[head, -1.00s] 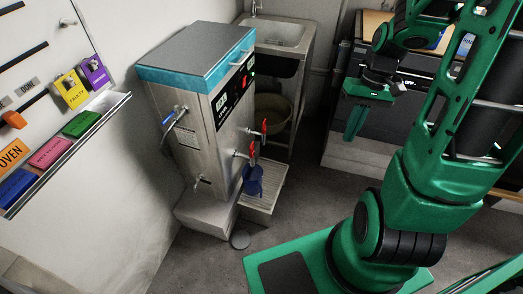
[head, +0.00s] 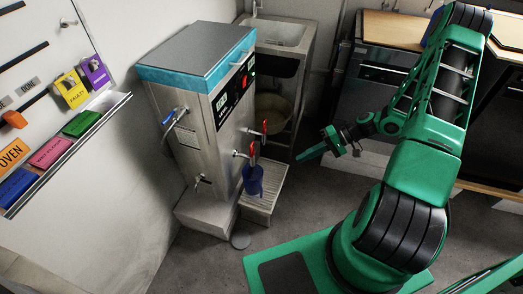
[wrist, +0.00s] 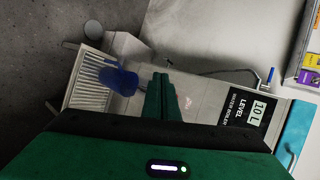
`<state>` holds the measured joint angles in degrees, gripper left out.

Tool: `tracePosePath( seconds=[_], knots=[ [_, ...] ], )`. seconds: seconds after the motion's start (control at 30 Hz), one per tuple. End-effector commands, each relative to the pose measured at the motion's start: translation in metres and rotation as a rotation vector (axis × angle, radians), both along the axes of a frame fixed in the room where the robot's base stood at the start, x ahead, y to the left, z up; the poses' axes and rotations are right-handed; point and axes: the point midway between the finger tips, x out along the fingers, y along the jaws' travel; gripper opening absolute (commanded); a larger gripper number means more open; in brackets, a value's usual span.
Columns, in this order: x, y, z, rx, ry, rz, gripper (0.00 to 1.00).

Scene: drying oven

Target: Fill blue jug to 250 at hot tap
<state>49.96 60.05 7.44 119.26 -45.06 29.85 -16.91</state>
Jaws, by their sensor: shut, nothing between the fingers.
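The blue jug (head: 253,181) stands at the drip tray (head: 266,202) beneath the nearer of two red-handled taps (head: 252,150) on the water boiler (head: 196,120). Its water level cannot be made out. In the wrist view the blue jug (wrist: 120,80) shows beside the slatted tray (wrist: 86,90), left of my fingers. My gripper (head: 300,158) is shut and empty, to the right of the taps and apart from them and the jug. Its fingers (wrist: 160,96) also show in the wrist view, pointing toward the boiler.
The second red-handled tap (head: 264,128) is further back. A sink (head: 280,34) with a yellowish bucket (head: 272,108) below stands behind the boiler. A wall rack (head: 75,130) holds coloured tags at left. A wooden-topped counter (head: 400,28) is at back right. Floor between is clear.

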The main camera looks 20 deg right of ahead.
Motion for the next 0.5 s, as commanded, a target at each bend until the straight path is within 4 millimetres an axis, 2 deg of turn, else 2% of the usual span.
tracePosePath(
  seconds=[0.03,0.2,0.5],
  knots=[
    [0.003,0.003,-0.011,0.048,-0.016,-0.028,0.00],
    [0.019,0.014,-0.035,0.192,-0.101,-0.131,0.00],
    [0.043,0.021,-0.062,0.412,-0.247,-0.350,0.00]
  ],
)
